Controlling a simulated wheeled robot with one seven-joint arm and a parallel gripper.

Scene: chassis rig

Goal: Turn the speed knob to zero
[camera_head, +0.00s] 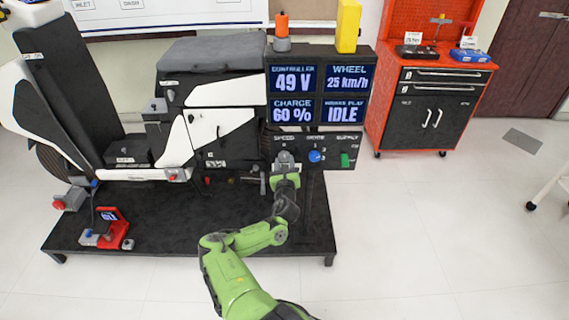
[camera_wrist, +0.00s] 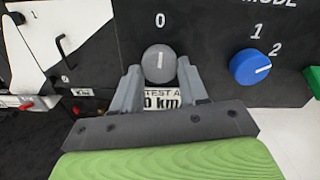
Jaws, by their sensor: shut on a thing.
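The grey round speed knob (camera_wrist: 159,60) is on the dark control panel (camera_head: 340,148), under the word SPEED in the head view. In the wrist view its white mark stands almost upright, in line with the printed 0 above it. My gripper (camera_wrist: 159,75) is at the knob, with one finger on each side, shut on it. In the head view my gripper (camera_head: 285,168) covers most of the knob. A white label (camera_wrist: 162,98) below the knob is partly hidden by the fingers. The wheel display (camera_head: 348,79) reads 25 km/h.
A blue knob (camera_wrist: 250,66) marked 1 and 2 is just right of the speed knob. A green switch (camera_head: 347,160) is farther right. The scooter (camera_head: 215,130) stands left on a dark platform (camera_head: 180,225). A red tool cabinet (camera_head: 430,100) stands back right. The floor at right is mostly clear.

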